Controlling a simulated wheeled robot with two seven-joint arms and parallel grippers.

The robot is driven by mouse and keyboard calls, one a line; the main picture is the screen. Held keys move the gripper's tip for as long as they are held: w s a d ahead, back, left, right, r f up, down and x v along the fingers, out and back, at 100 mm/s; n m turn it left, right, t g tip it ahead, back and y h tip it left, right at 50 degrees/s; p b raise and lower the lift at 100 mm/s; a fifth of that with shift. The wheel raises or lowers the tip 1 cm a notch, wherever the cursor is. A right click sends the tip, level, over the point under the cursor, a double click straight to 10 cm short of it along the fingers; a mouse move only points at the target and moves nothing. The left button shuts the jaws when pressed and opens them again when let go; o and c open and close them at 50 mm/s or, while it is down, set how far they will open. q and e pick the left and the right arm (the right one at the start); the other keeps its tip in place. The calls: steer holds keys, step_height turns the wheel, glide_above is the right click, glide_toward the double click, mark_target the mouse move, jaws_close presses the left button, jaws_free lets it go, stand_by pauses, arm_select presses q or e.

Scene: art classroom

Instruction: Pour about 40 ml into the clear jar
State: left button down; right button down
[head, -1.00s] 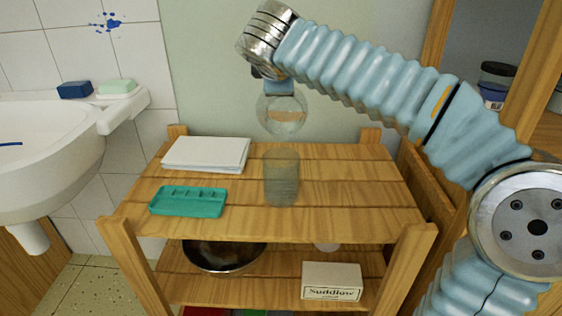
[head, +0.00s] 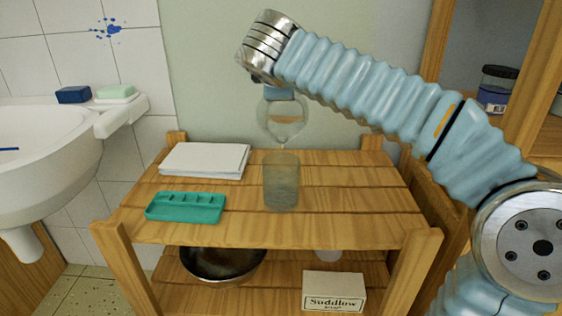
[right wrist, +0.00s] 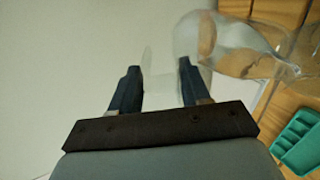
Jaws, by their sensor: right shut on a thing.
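The clear jar (head: 281,184) stands upright on the top of the wooden shelf unit, greyish and see-through; its fill level is hard to tell. My right gripper (head: 279,92) is shut on a round clear glass vessel (head: 283,122) above the jar. The vessel is tilted with its narrow mouth down, just over the jar's opening, and holds some clear liquid. A thin pale streak runs from the mouth toward the jar. In the right wrist view the vessel (right wrist: 232,50) lies beyond the fingers (right wrist: 160,82), its neck pointing right. My left gripper is not in view.
On the shelf top (head: 350,217) are a stack of white paper (head: 205,160) and a teal tray (head: 186,207), left of the jar. A dark bowl (head: 222,264) and a white labelled box (head: 333,291) sit below. A sink (head: 45,170) stands at the left.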

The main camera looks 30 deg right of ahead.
mark_target(284, 109)
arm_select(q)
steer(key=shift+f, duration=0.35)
arm_select(e)
steer(key=shift+w+d, duration=0.35)
steer(key=shift+w, duration=0.15)
arm_select(q)
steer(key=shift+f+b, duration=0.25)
steer(key=shift+b, duration=0.25)
